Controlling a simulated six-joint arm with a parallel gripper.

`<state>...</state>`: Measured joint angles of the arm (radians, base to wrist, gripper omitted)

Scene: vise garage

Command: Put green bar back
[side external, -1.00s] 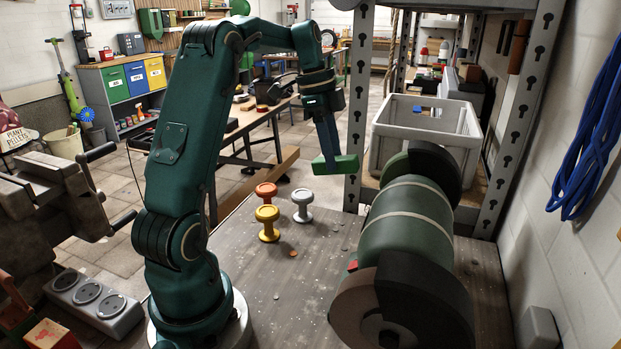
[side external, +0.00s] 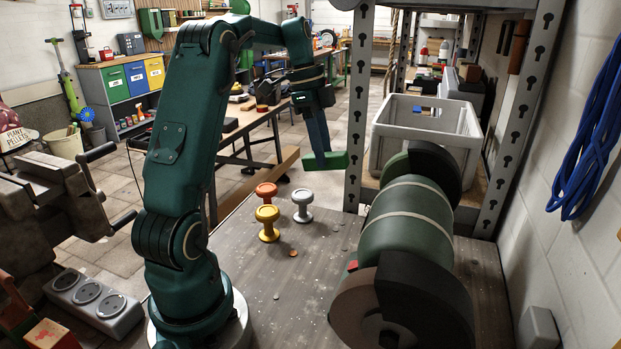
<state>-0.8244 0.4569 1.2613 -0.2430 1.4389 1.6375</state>
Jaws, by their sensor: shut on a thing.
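My gripper (side external: 322,156) points downward beyond the spools, above the far part of the workbench. It is shut on the green bar (side external: 327,162), a short bright green block held roughly level in the air. The bar is clear of the bench top. The fingers hide part of the bar, so its far side cannot be seen.
A green bench grinder (side external: 408,225) stands at the right. Behind it are a grey crate (side external: 425,135) and a metal shelf post (side external: 358,100).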

